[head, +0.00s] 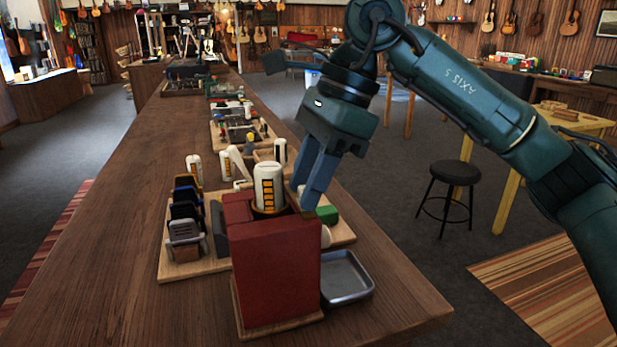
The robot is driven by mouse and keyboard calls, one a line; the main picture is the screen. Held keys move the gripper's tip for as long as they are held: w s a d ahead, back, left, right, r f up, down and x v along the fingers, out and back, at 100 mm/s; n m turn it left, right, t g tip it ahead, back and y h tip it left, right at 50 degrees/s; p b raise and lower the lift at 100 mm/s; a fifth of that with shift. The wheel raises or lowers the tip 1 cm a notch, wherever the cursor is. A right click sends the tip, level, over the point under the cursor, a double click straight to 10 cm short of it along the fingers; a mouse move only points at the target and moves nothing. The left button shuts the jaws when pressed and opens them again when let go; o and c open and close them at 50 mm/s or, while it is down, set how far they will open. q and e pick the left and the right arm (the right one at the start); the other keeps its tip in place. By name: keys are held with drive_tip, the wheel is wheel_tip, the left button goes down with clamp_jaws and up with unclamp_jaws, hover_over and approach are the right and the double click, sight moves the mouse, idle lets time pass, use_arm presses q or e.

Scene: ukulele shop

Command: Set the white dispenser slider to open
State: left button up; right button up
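A dark red block-shaped housing (275,273) stands at the near end of the long wooden counter. A white cylinder with orange and black markings (268,186) stands upright in a round holder just behind the housing's top. I cannot make out which part is the white slider or how it is set; a small white rounded part (326,238) shows at the housing's right side, partly hidden. My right gripper (308,199) points down beside the housing's upper right corner, close to a green piece (327,214). Its fingertips are partly hidden, and I see no clear gap. My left gripper is out of view.
A grey metal tray (346,279) sits right of the housing. A rack of dark and grey cards (185,236) stands on a wooden board at left. More white cylinders (227,165) stand behind. The counter's left side is clear. A black stool (454,173) stands off right.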

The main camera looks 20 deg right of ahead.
clamp_jaws()
idle(0.3)
idle(0.3)
